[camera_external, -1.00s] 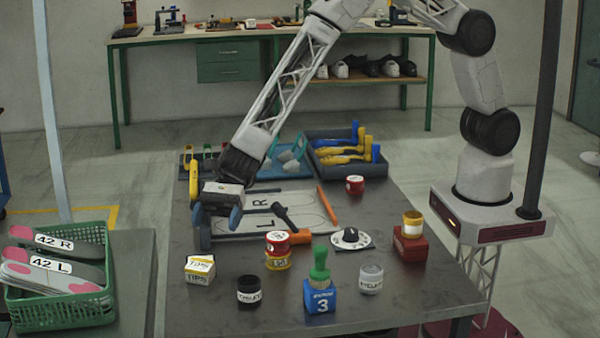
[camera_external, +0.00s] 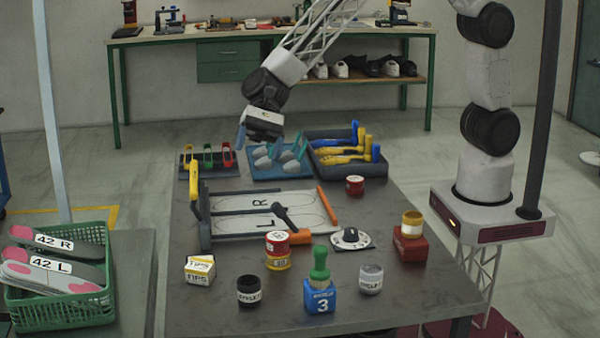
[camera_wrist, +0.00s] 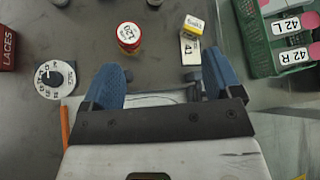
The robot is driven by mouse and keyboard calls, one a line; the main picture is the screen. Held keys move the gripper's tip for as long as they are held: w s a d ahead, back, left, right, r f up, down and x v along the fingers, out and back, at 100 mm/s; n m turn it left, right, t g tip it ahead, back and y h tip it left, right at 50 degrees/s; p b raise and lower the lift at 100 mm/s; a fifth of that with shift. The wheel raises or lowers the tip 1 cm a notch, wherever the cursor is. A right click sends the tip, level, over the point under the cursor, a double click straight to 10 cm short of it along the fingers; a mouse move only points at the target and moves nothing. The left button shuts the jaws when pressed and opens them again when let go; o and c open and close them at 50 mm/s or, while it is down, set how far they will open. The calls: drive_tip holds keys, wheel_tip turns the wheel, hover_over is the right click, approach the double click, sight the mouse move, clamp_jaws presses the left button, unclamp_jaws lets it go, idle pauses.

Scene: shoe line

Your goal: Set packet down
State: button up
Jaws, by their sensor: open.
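A small white packet with a yellow top and black lettering (camera_external: 199,270) rests on the table's near left part. It also shows in the wrist view (camera_wrist: 191,42), ahead of the fingers and apart from them. My gripper (camera_external: 259,140) is raised over the back of the table, near the blue tray. In the wrist view my gripper (camera_wrist: 163,82) has its two blue fingers spread, with nothing held between them.
A white outline board (camera_external: 265,213) carries a dark-headed tool. A yellow-handled frame (camera_external: 203,205) edges the board. A green basket (camera_external: 60,312) is left.

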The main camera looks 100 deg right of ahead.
drive_tip(key=s+d+r+n+h, duration=0.1)
drive_tip(key=s+d+r+n, duration=0.25)
drive_tip(key=s, duration=0.35)
drive_tip(key=s+d+r+n+g+h, duration=0.1)
drive_tip(key=s+d+r+n+h, duration=0.1)
drive_tip(key=s+d+r, duration=0.3)
drive_tip(key=s+d+r+n+h, duration=0.1)
drive_tip(key=s+d+r+n, duration=0.15)
drive_tip(key=s, duration=0.55)
drive_tip(key=s+d+r+n+h, duration=0.1)
drive_tip(key=s+d+n+h, duration=0.1)
drive_tip(key=s+d, duration=0.3)
drive_tip(key=s+d+r+n+h, duration=0.1)
drive_tip(key=s+d+n+h, duration=0.2)
drive_tip(key=s, duration=0.9)
drive_tip(key=s+d+r+n+t+h, duration=0.1)
drive_tip(key=s+d+n+h, duration=0.1)
drive_tip(key=s+d, duration=0.6)
drive_tip(key=shift+s+d+r+h, duration=0.2)
drive_tip(key=shift+s+h, duration=0.1)
drive_tip(key=shift+s, duration=0.15)
